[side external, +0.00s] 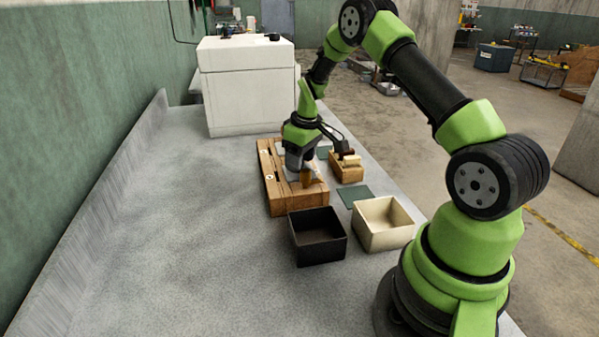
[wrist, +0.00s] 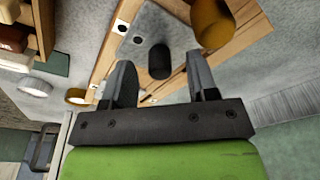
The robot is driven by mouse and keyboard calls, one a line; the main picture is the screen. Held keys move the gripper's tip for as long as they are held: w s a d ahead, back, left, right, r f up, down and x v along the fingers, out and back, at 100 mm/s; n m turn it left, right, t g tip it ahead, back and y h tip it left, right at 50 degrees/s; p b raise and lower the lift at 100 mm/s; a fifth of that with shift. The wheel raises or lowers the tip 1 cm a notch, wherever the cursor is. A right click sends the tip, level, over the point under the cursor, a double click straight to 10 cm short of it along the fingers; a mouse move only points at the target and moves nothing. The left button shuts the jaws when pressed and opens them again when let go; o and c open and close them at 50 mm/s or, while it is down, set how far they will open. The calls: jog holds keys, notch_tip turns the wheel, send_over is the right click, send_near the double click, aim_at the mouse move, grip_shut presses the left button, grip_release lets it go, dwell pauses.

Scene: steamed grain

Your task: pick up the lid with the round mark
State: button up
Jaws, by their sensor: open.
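A wooden case (side external: 273,196) stands on the grey counter, and my gripper (side external: 304,178) is low over it. In the wrist view, my gripper (wrist: 160,90) is open, its two fingers apart on either side of a dark cylindrical knob (wrist: 160,62). I see no contact with the knob. The knob stands on a grey lid (wrist: 146,28) set in the wooden frame. A small white label with a dark mark (wrist: 122,28) is on the frame beside this lid; its shape is too small to be sure of. An orange-brown knob (wrist: 212,24) stands over the neighbouring compartment.
A black open box (side external: 318,250) and a cream open box (side external: 382,236) stand in front of the case. A small wooden box (side external: 347,174) with blocks is to its right, near a dark green mat (side external: 355,194). A white machine (side external: 248,90) stands behind. The left counter is clear.

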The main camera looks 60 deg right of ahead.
jog(key=shift+w+f, duration=0.1)
jog(key=shift+f, duration=0.55)
grip_shut()
